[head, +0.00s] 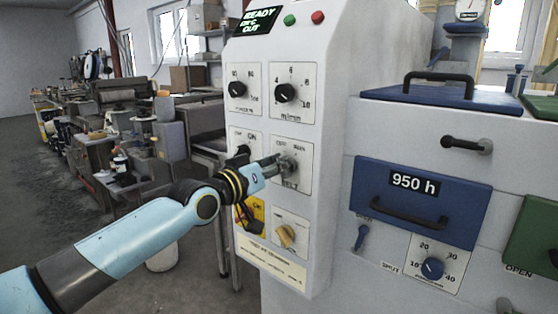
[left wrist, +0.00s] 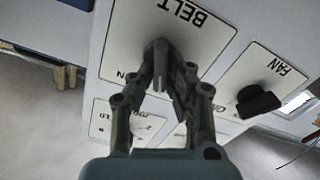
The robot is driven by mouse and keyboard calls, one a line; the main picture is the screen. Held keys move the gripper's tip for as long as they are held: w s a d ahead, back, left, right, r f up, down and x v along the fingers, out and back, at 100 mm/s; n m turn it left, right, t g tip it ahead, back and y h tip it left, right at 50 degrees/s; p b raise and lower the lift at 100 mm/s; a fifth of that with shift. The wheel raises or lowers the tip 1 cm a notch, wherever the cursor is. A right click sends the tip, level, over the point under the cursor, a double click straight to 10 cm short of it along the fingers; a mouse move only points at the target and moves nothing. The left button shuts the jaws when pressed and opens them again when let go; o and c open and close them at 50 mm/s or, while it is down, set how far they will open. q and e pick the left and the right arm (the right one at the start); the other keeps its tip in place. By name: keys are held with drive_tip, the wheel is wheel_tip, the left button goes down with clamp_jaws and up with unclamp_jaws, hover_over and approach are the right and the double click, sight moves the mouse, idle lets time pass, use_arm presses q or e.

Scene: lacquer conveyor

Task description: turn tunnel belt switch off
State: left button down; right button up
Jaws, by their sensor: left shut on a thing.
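A pale grey control panel (head: 325,120) stands in the middle of the head view. The belt switch is a knob (head: 289,164) on a white plate at its right column, mostly covered by my gripper. My left gripper (head: 277,163) is shut on this knob. In the left wrist view the plate (left wrist: 205,50) reads BELT, upside down, and the left gripper (left wrist: 160,80) has its fingers closed around the knob. Which way the switch points is hard to tell. My right gripper is out of view.
The black fan knob (left wrist: 257,101) sits beside the belt plate. Two black dials (head: 286,92) (head: 237,89) are above and a beige knob (head: 286,236) below. Blue drawer (head: 455,205) stands right; cluttered machines fill the left.

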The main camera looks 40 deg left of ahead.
sight(288, 116)
use_arm(q)
drive_tip(key=n, duration=0.3)
drive_tip(key=shift+a+f+p, duration=0.1)
drive_tip(key=shift+p, duration=0.2)
idle(1.1)
drive_tip(key=c, duration=1.3)
unclamp_jaws()
drive_tip(key=shift+c, duration=0.2)
wheel_tip(288, 116, up, 10)
drive_tip(key=shift+a+r, duration=0.1)
